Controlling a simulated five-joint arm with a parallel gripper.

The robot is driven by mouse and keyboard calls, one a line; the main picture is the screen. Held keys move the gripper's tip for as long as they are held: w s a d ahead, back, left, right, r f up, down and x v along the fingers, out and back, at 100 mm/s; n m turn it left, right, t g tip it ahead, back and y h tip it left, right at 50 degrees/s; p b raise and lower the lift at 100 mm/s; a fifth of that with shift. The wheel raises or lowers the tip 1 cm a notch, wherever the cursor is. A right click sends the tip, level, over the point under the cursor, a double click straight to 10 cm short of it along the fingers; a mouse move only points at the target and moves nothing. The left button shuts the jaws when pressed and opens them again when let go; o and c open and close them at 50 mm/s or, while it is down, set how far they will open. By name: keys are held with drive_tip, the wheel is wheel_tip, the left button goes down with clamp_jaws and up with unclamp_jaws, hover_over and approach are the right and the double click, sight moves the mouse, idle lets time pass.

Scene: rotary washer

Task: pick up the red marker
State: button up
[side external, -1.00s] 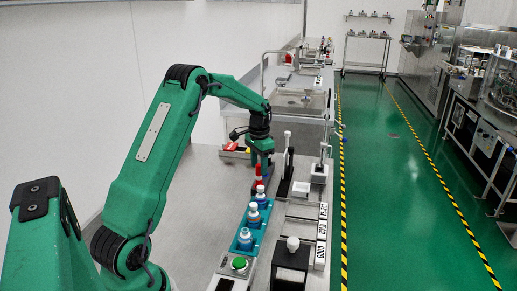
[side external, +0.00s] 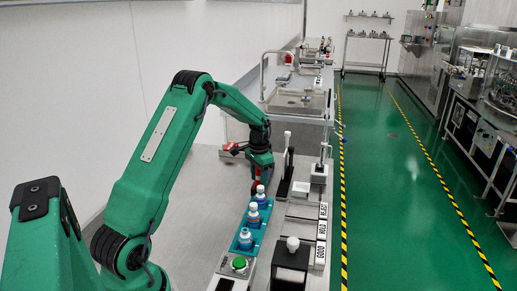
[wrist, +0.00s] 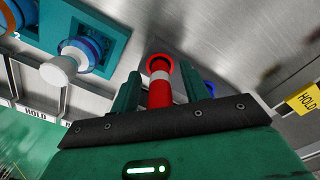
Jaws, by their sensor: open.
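The red marker (wrist: 158,92), with a white band and a red ring-shaped end, stands between the two fingers of my gripper (wrist: 160,84) in the wrist view. The fingers are open, one on each side of it, with a gap showing. Its lower part is hidden by the gripper body. In the side view my gripper (side external: 258,182) is low at the far end of the blue rack, and only a little red shows by the fingers.
A teal rack (side external: 238,251) holds bottles with white caps (side external: 245,238), close to my gripper. Bare metal table lies left.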

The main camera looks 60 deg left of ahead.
drive_tip(key=shift+c, duration=0.3)
clamp_jaws()
drive_tip(key=shift+r, duration=0.1)
drive_tip(key=shift+r, duration=0.45)
wheel_tip(320, 180, up, 3)
drive_tip(key=shift+r, duration=0.15)
drive_tip(key=d+r, duration=0.6)
drive_tip(key=d, duration=0.5)
drive_tip(key=shift+d+r, duration=0.3)
drive_tip(key=shift+d, duration=0.05)
drive_tip(key=shift+r, duration=0.35)
drive_tip(key=shift+r, duration=0.7)
